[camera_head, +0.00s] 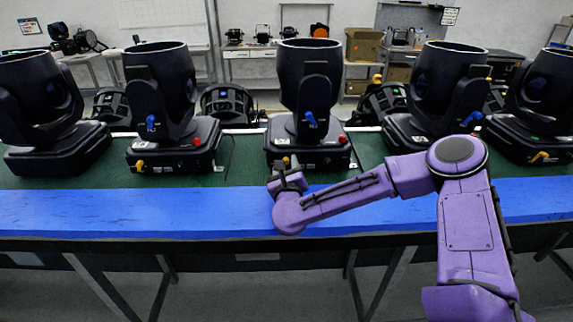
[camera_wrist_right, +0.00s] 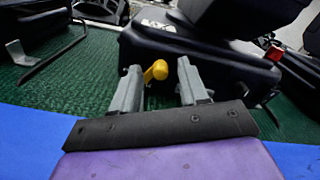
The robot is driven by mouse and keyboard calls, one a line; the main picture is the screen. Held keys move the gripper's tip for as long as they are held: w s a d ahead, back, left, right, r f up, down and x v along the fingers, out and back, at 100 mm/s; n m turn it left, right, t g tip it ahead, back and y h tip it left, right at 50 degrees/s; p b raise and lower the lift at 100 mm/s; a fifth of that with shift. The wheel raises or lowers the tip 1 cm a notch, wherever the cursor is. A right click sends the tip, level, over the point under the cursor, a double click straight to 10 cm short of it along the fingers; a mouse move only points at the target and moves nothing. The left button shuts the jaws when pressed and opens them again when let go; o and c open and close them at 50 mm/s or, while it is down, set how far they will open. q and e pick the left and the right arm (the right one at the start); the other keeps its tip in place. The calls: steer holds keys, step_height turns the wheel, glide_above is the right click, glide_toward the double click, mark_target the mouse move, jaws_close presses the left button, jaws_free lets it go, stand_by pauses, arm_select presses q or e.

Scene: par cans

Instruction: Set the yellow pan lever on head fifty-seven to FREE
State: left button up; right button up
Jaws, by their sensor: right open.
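The middle black moving head (camera_head: 305,88) stands on the green bench top; I cannot read a head number on it. A yellow lever (camera_wrist_right: 156,71) sticks out from the front of its base, and in the head view its tip (camera_head: 286,160) shows just past my gripper. My right gripper (camera_wrist_right: 158,66) is open, with one grey finger on each side of the lever. The lever appears between the fingertips, and I see no clear contact. In the head view my right gripper (camera_head: 288,170) is at the base's front left. The lever's setting marks are not legible. My left gripper is out of view.
Other moving heads stand in a row on both sides, such as one at left (camera_head: 162,100) and one at right (camera_head: 437,95). The middle head also has a blue lever (camera_head: 310,119) and a red part (camera_head: 342,139).

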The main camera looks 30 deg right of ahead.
jaws_close()
steer(key=shift+n, duration=0.3)
steer(key=shift+w+a+n, duration=0.2)
steer(key=shift+a+n, duration=0.05)
steer(key=shift+n, duration=0.65)
steer(key=n, duration=0.3)
steer(key=shift+w+a+r+n+b, duration=0.15)
steer(key=shift+w+a+n+b, duration=0.15)
steer(key=shift+a+b, duration=0.1)
steer(key=n, duration=0.2)
steer(key=a+n, duration=0.1)
steer(key=n, duration=0.2)
steer(key=shift+w+a+f+n, duration=0.15)
steer(key=shift+w+f+n, duration=0.05)
steer(key=shift+w+n, duration=0.2)
